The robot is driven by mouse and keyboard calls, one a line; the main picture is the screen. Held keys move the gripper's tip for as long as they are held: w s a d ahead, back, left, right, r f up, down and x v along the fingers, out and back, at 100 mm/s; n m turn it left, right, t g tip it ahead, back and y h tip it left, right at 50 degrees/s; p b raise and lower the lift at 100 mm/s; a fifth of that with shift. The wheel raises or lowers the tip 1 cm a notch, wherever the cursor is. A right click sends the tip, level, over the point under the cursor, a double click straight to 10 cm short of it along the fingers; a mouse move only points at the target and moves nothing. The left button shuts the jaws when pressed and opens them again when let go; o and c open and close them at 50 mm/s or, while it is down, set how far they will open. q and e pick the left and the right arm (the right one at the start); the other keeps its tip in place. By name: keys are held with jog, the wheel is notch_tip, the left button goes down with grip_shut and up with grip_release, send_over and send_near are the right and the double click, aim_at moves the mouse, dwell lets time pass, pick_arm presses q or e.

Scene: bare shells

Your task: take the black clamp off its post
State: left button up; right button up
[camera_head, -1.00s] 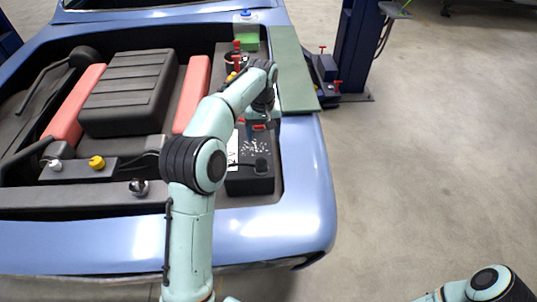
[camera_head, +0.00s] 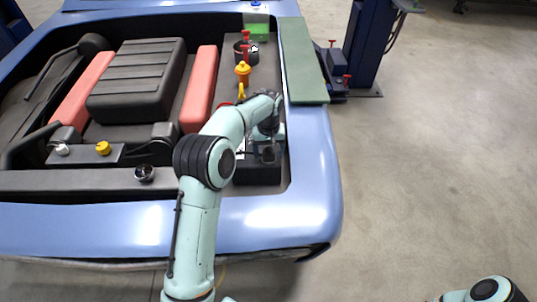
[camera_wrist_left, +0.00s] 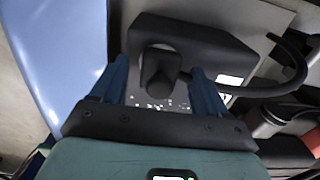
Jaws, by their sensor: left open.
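The black clamp (camera_wrist_left: 160,65) sits on the battery, a dark stub with a wider black body behind it in the left wrist view. In the head view the clamp is mostly hidden by my left gripper (camera_head: 268,150). The battery (camera_head: 258,177) is a black box in the near right corner of the blue car bay. In the wrist view my left gripper (camera_wrist_left: 160,82) is open, its blue fingers on either side of the stub. I cannot tell whether they touch it. The post is hidden. My right gripper is out of view; only part of that arm shows at bottom right.
A black cable (camera_wrist_left: 292,70) curves at the right of the wrist view. A yellow cap (camera_head: 242,70) and a red-handled part (camera_head: 245,50) stand behind the battery. A green board (camera_head: 302,60) lies along the car's right side. The floor to the right is clear.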

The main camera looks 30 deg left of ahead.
pick_arm(q)
jog(key=shift+w, duration=0.1)
jog(key=c, duration=1.2)
jog(key=shift+o, duration=0.2)
